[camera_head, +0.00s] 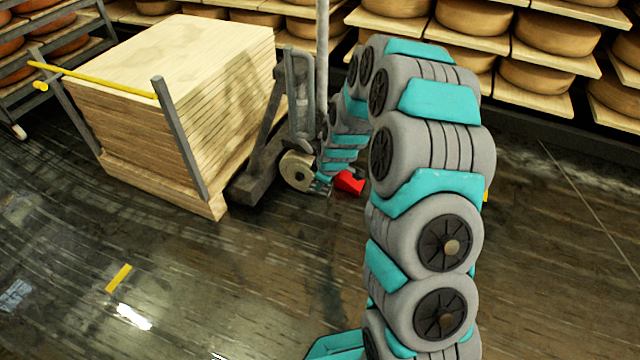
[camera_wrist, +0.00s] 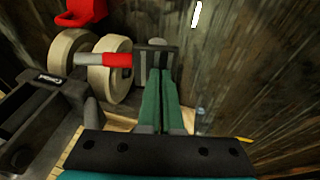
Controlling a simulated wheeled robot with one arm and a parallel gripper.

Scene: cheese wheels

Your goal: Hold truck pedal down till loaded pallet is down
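The pallet truck (camera_head: 262,165) stands beside a pallet (camera_head: 205,207) loaded with a tall stack of wooden boards (camera_head: 180,85). I cannot tell whether the pallet touches the floor. A red pedal-like part (camera_head: 350,183) shows low by the truck's wheel. In the wrist view, a red-ended lever (camera_wrist: 117,60) sticks out between two pale wheels (camera_wrist: 68,62), and another red part (camera_wrist: 80,12) is above them. My gripper (camera_wrist: 160,75) has its green fingers together, just right of the lever's red end. Contact with the lever is unclear. In the head view my gripper (camera_head: 325,186) is small and partly hidden by my arm.
Racks of cheese wheels (camera_head: 555,32) line the back. The wet wooden floor (camera_head: 200,290) is open in front, with a yellow mark (camera_head: 118,278).

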